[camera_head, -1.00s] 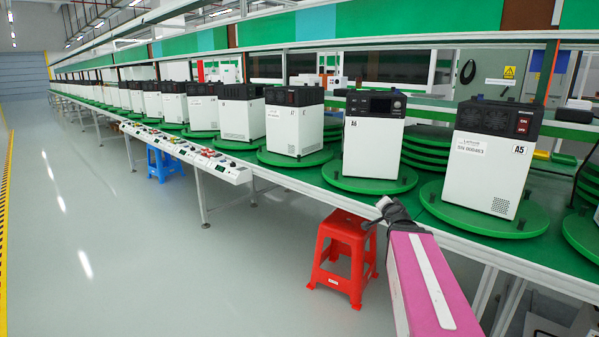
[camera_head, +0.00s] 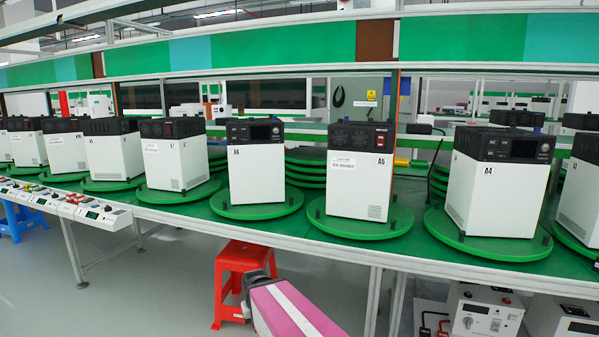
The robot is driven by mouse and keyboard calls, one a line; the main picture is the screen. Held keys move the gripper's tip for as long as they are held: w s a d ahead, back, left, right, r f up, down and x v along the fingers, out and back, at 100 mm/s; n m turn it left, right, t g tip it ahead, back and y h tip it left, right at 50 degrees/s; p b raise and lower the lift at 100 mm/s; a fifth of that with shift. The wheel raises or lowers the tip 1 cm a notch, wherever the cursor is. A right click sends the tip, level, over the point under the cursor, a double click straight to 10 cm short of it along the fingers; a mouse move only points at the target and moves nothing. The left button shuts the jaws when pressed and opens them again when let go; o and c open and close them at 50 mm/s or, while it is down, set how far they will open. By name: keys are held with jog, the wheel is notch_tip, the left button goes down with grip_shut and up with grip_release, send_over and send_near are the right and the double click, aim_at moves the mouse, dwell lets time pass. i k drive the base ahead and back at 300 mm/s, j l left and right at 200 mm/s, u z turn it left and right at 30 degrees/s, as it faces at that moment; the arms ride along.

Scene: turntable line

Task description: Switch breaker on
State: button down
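No part is plainly marked as a breaker. The white unit A5 (camera_head: 358,178) with a black top stands on a green turntable (camera_head: 330,228) right of centre. Red switches (camera_head: 381,140) show on its black top; their position is too small to read. Unit A4 (camera_head: 497,188) stands to its right and unit A6 (camera_head: 256,165) to its left, each on its own turntable. My gripper (camera_head: 256,281) is a small dark shape at the end of my pink arm, low in the picture, in front of the bench and apart from the units. Its fingers cannot be made out.
A red stool (camera_head: 240,260) stands behind my gripper. White control boxes (camera_head: 100,214) line the bench front at left. A white panel box (camera_head: 482,318) with a knob sits below the bench at right. A blue stool (camera_head: 18,218) and open floor are at left.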

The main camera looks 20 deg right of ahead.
aim_at(381, 137)
jog(key=z, duration=1.4)
jog(key=l, duration=0.1)
jog(key=k, duration=0.05)
